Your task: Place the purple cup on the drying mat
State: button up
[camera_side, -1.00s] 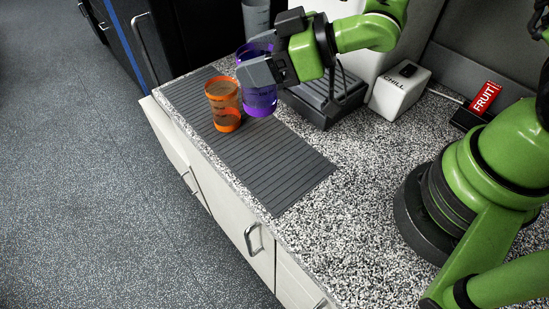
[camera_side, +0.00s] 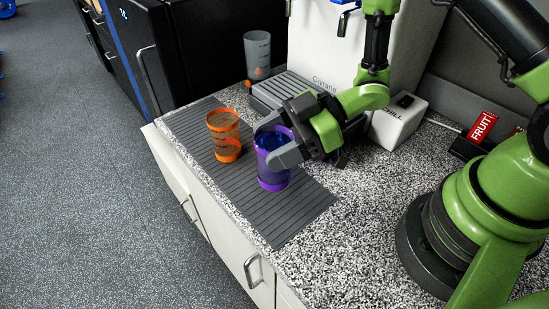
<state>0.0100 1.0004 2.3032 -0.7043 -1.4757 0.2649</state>
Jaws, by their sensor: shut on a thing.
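The purple cup (camera_side: 272,168) is upright at the right edge of the drying mat (camera_side: 285,222), in the side view. It is translucent with a purple rim and base. My gripper (camera_side: 276,142) is shut on the upper part of the cup, one finger on each side. The cup's base appears over the mat, but I cannot tell whether it touches the mat or hovers just above it. The mat is dark grey and ribbed, lying along the counter's front edge.
A white box (camera_side: 399,122) is to the right. The mat's near end is clear.

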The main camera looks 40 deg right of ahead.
jog(key=shift+f, duration=1.85)
jog(key=o, duration=1.1)
jog(key=shift+f, duration=0.15)
jog(key=shift+o, duration=0.2)
jog(key=shift+s+d+r, duration=0.1)
jog(key=shift+d+r, duration=0.15)
jog(key=shift+r, duration=0.05)
jog(key=v, duration=1.1)
jog(key=shift+d, duration=0.2)
jog(key=shift+r, duration=0.15)
